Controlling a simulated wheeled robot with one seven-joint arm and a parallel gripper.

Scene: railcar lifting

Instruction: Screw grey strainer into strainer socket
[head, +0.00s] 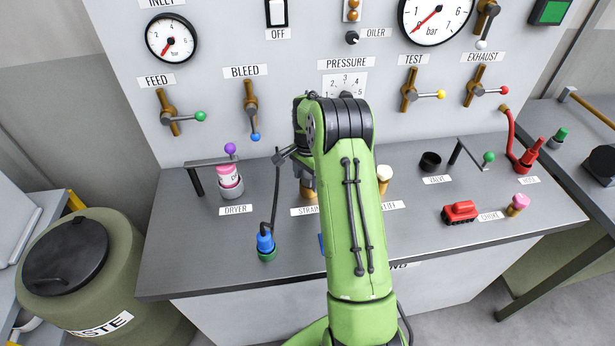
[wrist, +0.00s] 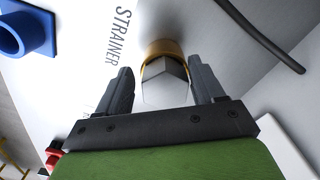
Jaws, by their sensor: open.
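The grey strainer (wrist: 165,88) shows in the wrist view as a faceted grey body at the brass strainer socket (wrist: 161,47). I cannot tell whether it is fully seated or how far it is threaded. My gripper (wrist: 163,75) is open, with one dark finger on each side of the strainer and a gap visible at both sides. In the head view my green arm hides most of this spot. Only a bit of brass (head: 307,194) shows there behind the STRAINER label (head: 304,211).
A blue plug with a dark cable (head: 265,243) stands left of my arm. The dryer (head: 230,180) with its lever is farther left. A cream-topped relief piece (head: 384,175) stands close right of my arm. A red block (head: 459,212) lies farther right. The panel with valves rises behind.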

